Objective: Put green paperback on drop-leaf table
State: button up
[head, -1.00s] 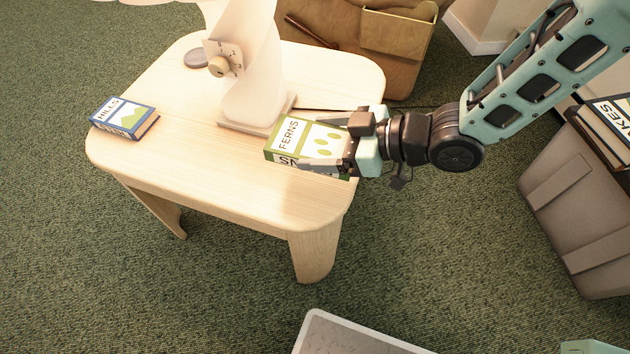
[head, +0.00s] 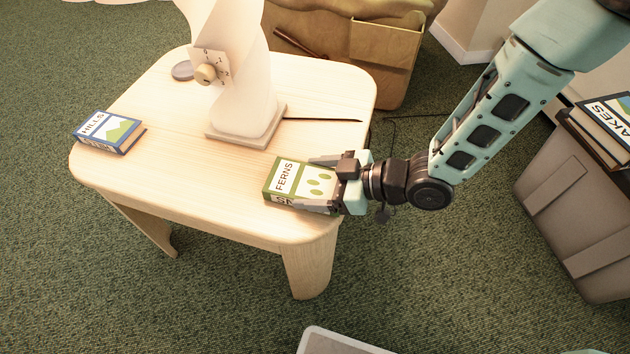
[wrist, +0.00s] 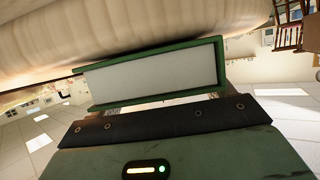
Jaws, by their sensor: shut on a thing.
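The green paperback (head: 285,182), marked FERNS, is held flat at the front right part of the light wooden drop-leaf table (head: 185,180). My gripper (head: 325,184) is shut on its right end, one finger along each side. In the wrist view the green book (wrist: 155,72) shows its white page edge, close to a pale wood-like surface. I cannot tell whether the book touches the tabletop or is just above it.
A blue HILLS book (head: 108,132) lies at the table's left edge, and a grey disc (head: 182,71) at the back. A grey bin (head: 580,200) stands right. The table's front middle is clear.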

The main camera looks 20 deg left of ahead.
jog(key=shift+f, duration=0.1)
jog(key=o, duration=1)
jog(key=shift+o, duration=0.2)
jog(key=p+v, duration=0.4)
jog(key=v, duration=1.3)
jog(key=shift+r, duration=0.35)
